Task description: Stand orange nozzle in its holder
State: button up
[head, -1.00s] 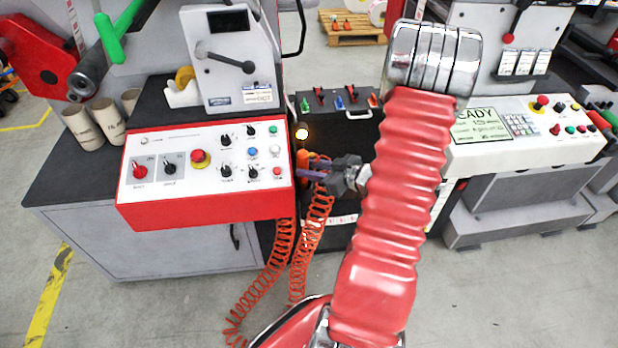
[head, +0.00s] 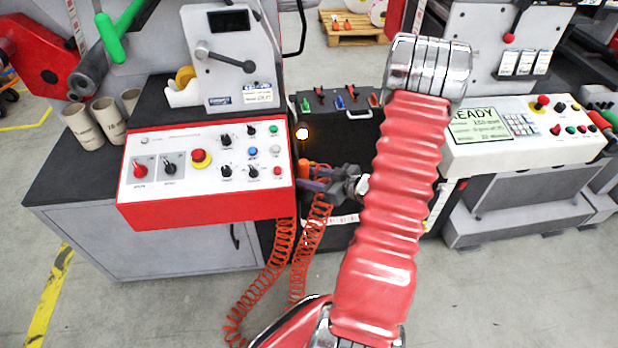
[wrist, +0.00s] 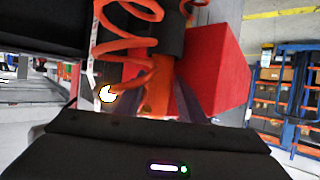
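The orange nozzle (head: 304,168) is at the right end of the red-edged control console in the head view, partly hidden by my gripper. A coiled orange hose (head: 308,250) hangs below in the head view.
The control console (head: 205,208) stands immediately left of the nozzle. A black tool panel (head: 347,133) with small coloured handles is behind my gripper. A second console (head: 520,130) with a green display stands at the right. Open floor lies in front.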

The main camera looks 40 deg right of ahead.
jog(key=shift+r, duration=0.15)
jog(key=v, duration=1.2)
dwell(0.7)
jog(key=w+d+r+g+h, duration=0.25)
jog(key=w+r+h, duration=0.25)
jog(key=w+r, duration=0.35)
jog(key=w+a+r+m+g+h, duration=0.2)
jog(key=a+r+h, duration=0.1)
jog(key=a+r, duration=0.5)
jog(key=s+a+r+g+y, duration=0.1)
jog(key=s+a+r, duration=0.1)
jog(key=s+a, duration=0.3)
jog(key=s+a+r+g+y, duration=0.1)
jog(key=s+a, duration=0.4)
jog(key=a, duration=0.8)
jog(key=s+a+r+g+y, duration=0.1)
jog(key=s+a+r+y, duration=0.2)
jog(key=a, duration=0.6)
jog(key=shift+s+a, duration=0.2)
jog(key=shift+s, duration=0.75)
